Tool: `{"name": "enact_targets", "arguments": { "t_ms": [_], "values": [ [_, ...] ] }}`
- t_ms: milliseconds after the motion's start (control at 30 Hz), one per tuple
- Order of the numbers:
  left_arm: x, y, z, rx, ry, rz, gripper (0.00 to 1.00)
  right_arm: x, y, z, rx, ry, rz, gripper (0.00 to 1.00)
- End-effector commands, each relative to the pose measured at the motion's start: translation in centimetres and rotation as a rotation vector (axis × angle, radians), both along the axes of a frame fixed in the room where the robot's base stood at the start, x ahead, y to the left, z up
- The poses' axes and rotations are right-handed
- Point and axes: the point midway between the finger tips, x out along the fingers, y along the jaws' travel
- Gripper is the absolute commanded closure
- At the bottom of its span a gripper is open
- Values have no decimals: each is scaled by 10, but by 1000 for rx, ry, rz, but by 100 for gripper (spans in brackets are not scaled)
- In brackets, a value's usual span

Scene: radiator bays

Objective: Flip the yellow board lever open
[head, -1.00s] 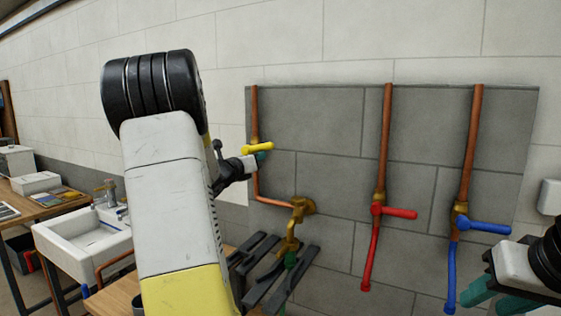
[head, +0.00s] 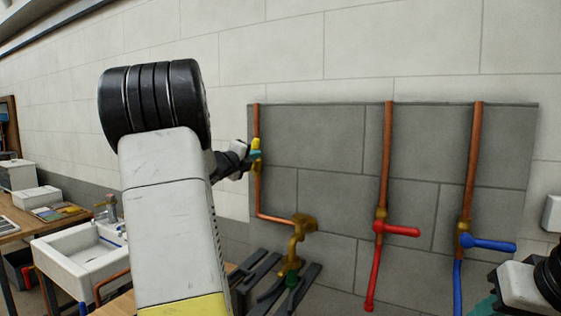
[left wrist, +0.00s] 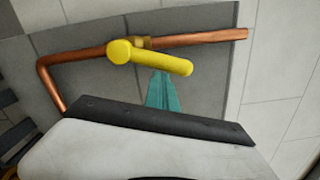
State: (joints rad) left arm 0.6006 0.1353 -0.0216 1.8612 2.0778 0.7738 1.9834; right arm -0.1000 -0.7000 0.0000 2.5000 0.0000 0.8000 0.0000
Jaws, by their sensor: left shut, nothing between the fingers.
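The yellow lever (head: 256,144) is on the leftmost copper pipe of the grey panel. Its handle now points mostly up, nearly along the pipe. In the left wrist view the yellow lever (left wrist: 160,60) runs at a slight angle to the pipe. My left gripper (head: 255,155) is at the lever, its teal fingers shut and empty. In the left wrist view the fingers (left wrist: 162,93) sit right beside the handle; I cannot tell if they touch it. My right gripper (head: 485,305) is partly in view at the lower right, its fingers mostly cut off.
A red lever (head: 398,230) and a blue lever (head: 490,243) stick out to the right on the other pipes. A brass tap (head: 297,240) is below the yellow lever. A white sink (head: 75,262) stands at the left. My left arm hides part of the wall.

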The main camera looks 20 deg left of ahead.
Motion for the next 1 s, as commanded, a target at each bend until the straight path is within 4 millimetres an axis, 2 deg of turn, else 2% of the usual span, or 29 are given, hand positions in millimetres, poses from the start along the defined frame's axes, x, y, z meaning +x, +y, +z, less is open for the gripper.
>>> {"name": "enact_targets", "arguments": {
  "t_ms": [167,500,1000],
  "values": [
    [0,9,7,-138,10,2,100,0,0,0,0,0,0,60],
    [1,21,13,-132,10,3,100,0,0,0,0,0,0,60],
    [1,26,15,-130,9,5,100,0,0,0,0,0,0,60]
  ]
}}
